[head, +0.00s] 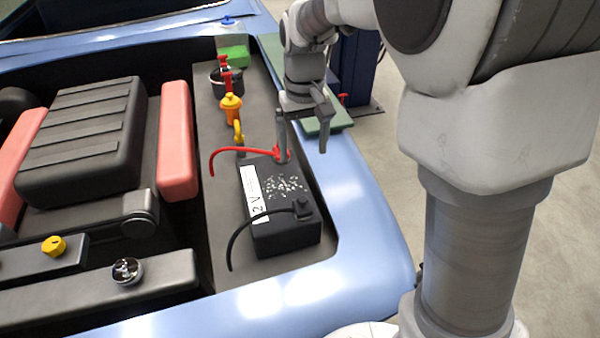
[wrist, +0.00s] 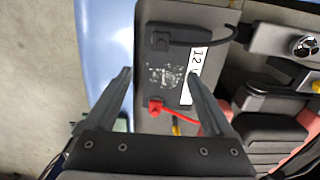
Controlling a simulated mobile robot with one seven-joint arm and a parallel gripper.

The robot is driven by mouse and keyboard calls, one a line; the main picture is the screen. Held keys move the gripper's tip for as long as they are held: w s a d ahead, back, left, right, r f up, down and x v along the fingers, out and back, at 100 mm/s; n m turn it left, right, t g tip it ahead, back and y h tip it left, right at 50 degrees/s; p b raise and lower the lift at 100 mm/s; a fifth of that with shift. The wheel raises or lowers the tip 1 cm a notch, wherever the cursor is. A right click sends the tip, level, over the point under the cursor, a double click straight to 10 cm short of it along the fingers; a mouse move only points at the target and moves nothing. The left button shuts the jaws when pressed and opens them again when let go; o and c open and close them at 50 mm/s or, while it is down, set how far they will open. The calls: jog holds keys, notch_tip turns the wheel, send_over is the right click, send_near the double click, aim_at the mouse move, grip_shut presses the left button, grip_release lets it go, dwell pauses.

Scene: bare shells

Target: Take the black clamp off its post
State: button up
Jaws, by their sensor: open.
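The black clamp (head: 302,208) sits on the near right post of the black battery (head: 285,238), with a black cable curving off to the left. In the wrist view the black clamp (wrist: 162,40) is at the top, beyond my fingertips, and its post is hidden under it. A red clamp (head: 283,156) with a red cable is at the battery's far end; it also shows in the wrist view (wrist: 155,106). My gripper (head: 302,140) is open and empty, above the battery's far end near the red clamp and apart from the black clamp.
The blue car body edge (head: 370,215) borders the battery on the right. Behind the battery stand a yellow-handled part (head: 239,132), an orange cap (head: 231,105) and a dark pot with a red top (head: 225,80). A black engine block (head: 85,135) fills the left.

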aim_at(302, 198)
notch_tip(302, 198, down, 12)
jog(key=shift+f+b, duration=0.1)
jog(key=shift+b, duration=0.25)
jog(key=shift+s+f, duration=0.15)
jog(key=shift+f, duration=1.2)
jog(key=shift+s+f, duration=0.15)
jog(key=shift+f, duration=1.15)
jog(key=shift+c, duration=0.3)
grip_shut()
jog(key=shift+r, duration=0.1)
